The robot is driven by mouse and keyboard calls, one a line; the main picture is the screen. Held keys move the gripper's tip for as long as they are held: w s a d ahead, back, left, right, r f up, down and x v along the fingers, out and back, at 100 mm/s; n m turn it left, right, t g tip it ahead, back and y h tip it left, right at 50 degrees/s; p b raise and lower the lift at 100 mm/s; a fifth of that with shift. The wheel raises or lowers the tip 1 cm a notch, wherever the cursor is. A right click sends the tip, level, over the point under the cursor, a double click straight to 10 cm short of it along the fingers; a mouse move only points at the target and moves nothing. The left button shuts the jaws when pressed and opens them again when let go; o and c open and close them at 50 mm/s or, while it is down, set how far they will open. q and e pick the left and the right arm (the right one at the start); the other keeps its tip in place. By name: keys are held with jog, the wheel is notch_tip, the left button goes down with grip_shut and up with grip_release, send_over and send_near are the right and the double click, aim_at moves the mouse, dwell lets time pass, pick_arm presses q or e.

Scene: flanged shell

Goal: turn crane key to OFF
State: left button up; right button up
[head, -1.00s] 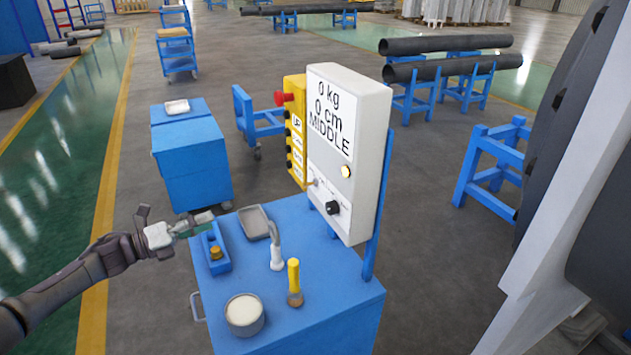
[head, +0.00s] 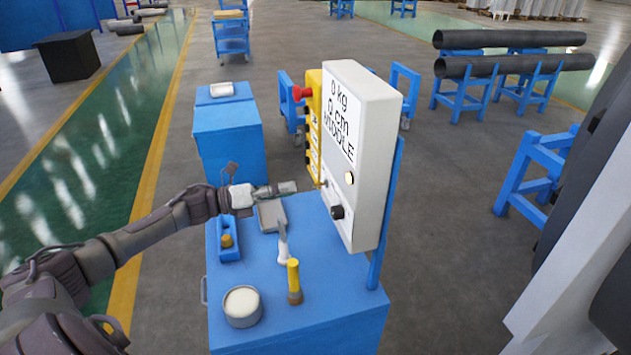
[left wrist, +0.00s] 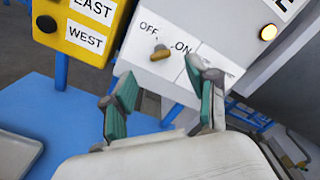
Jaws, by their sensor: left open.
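The crane key (left wrist: 160,53) is a small brass-coloured knob on the white control box (head: 362,150). In the left wrist view it sits below and between the printed OFF and ON labels, its handle lying roughly sideways; I cannot tell exactly which label it points to. My left gripper (head: 288,188) is open and empty, just left of the box's lower front. In the left wrist view its two green-padded fingers (left wrist: 162,92) are spread below the key, apart from it. My right gripper is not in view.
A yellow button pendant (head: 313,125) with a red knob hangs beside the box. The blue cart (head: 260,325) carries a grey tray (head: 271,216), a yellow-handled tool (head: 294,280), a white-topped can (head: 241,306) and a blue holder (head: 228,240). A large dark shell fills the right edge.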

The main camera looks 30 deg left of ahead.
aim_at(313, 186)
pick_arm(q)
jog(key=p+x, duration=0.2)
jog(key=x, duration=0.5)
jog(key=shift+w+d, duration=0.15)
jog(key=shift+w, duration=0.05)
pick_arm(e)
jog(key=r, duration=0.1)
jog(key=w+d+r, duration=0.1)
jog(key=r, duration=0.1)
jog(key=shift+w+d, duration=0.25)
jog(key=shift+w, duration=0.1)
pick_arm(q)
jog(key=shift+c, duration=0.3)
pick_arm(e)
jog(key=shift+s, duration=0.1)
pick_arm(q)
grip_shut()
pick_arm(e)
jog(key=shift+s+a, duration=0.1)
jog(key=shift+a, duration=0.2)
